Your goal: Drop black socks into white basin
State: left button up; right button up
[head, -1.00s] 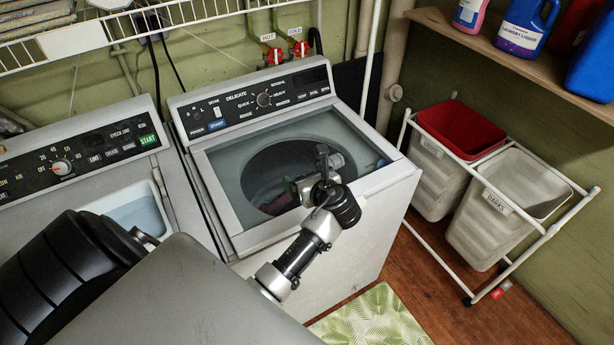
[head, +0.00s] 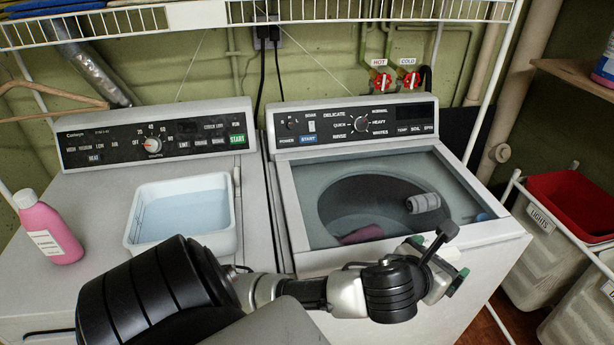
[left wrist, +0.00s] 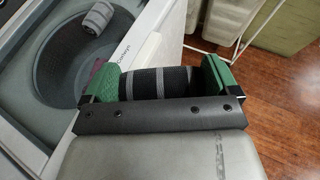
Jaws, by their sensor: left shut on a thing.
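My left gripper (head: 450,265) is shut on the black socks (left wrist: 158,84), a dark roll with grey stripes between its green pads in the left wrist view. In the head view the gripper appears in front of the washer's front right edge, and I cannot make out the socks there. The white basin (head: 231,240) sits on the left machine's top, holding pale blue water. It is to the left of the gripper, behind my left arm. My right gripper is not in view.
The washer (head: 290,215) has its drum exposed, with a grey roll (head: 423,202) and a dark red cloth (head: 361,234) inside. A pink bottle (head: 48,230) stands left of the basin. A wire shelf (head: 380,10) hangs above. Hampers (head: 540,245) stand at right.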

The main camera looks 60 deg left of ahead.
aim_at(188, 225)
jog(key=j+u, duration=0.1)
jog(key=u, duration=0.35)
jog(key=j+u, duration=0.15)
jog(key=u, duration=0.3)
jog(key=j+u, duration=0.15)
jog(key=u, duration=0.35)
